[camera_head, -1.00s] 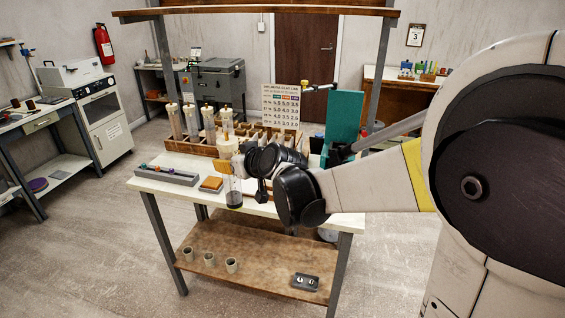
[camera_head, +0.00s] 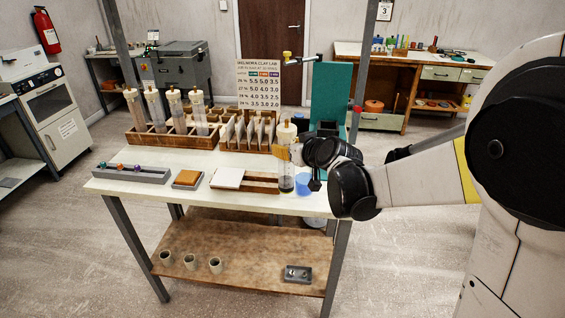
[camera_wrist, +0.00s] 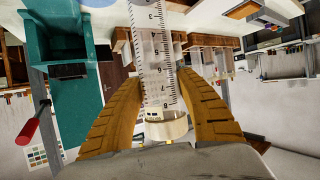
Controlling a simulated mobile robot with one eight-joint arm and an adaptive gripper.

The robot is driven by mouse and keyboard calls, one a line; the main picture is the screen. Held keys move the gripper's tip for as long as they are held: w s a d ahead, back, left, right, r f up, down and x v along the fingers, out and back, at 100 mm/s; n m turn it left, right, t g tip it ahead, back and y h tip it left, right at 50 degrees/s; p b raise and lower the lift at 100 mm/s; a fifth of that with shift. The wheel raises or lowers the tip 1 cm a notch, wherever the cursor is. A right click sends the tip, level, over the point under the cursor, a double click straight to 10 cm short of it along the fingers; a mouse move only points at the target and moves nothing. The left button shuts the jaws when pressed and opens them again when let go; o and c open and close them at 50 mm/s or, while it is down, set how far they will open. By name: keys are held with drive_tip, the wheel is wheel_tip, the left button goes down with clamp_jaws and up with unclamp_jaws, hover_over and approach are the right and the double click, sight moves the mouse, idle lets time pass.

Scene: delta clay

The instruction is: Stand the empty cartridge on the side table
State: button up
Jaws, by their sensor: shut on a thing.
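My gripper (camera_head: 290,154) is shut on a clear cartridge (camera_head: 286,172) with a cream cap and a dark band at its bottom. The cartridge is upright at the right part of the workbench; I cannot tell whether its base touches the top. In the wrist view the clear cartridge with its black scale (camera_wrist: 153,50) lies between the yellow fingers of my gripper (camera_wrist: 160,88). I cannot tell which piece of furniture is the side table; a wooden bench (camera_head: 385,62) stands at the back right.
The workbench (camera_head: 130,188) bears a wooden rack (camera_head: 150,138) with several cartridges, a grey tray (camera_head: 130,174), a white slab (camera_head: 228,178), a blue cup (camera_head: 303,185) and a teal stand (camera_head: 325,95). Small cups (camera_head: 190,262) stand on its shelf. Open floor lies right of the workbench.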

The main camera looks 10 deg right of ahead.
sight(286, 162)
drive_tip(key=shift+f+b, duration=0.75)
drive_tip(key=shift+f, duration=1.2)
drive_tip(key=shift+f, duration=0.15)
drive_tip(key=o, duration=1.4)
drive_tip(key=shift+c, duration=0.2)
drive_tip(key=shift+r, duration=0.2)
